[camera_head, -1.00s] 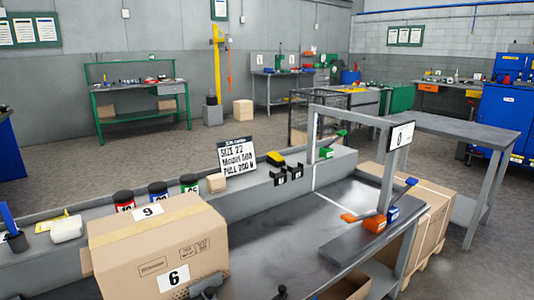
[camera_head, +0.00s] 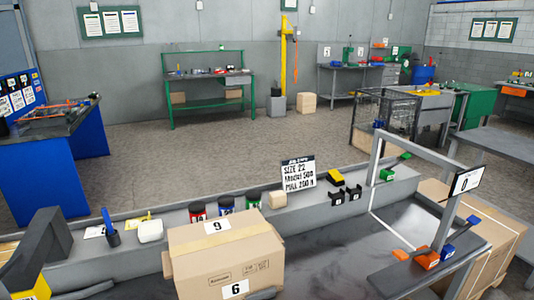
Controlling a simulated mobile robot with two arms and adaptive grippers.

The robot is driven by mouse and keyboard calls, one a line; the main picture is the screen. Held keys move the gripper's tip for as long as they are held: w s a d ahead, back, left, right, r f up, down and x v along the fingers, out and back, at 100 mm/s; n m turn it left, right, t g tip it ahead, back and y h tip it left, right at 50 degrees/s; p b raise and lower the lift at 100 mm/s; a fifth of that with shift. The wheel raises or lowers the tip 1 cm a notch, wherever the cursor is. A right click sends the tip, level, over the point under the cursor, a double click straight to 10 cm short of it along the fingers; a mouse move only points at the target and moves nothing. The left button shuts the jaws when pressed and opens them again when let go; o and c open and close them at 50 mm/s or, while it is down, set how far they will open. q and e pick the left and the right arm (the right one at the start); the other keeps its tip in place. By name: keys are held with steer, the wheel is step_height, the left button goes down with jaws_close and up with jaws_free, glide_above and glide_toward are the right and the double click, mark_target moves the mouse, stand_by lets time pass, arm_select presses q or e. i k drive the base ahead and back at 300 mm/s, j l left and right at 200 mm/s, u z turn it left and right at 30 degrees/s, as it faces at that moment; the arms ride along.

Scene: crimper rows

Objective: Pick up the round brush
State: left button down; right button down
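I cannot pick out a round brush for certain. A blue upright handle (camera_head: 107,218) stands on or in a dark round base (camera_head: 113,239) on the grey ledge at the left. It is too small to tell whether this is the brush.
A cardboard box (camera_head: 190,258) stands at the front middle. Behind it on the ledge are several black-lidded jars (camera_head: 227,204), a white rounded item (camera_head: 150,231) and a sign (camera_head: 298,171). A grey metal frame (camera_head: 445,225) rises at the right. A blue bench (camera_head: 45,180) stands left.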

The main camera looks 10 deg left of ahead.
mark_target(108, 222)
steer(key=u, duration=1.55)
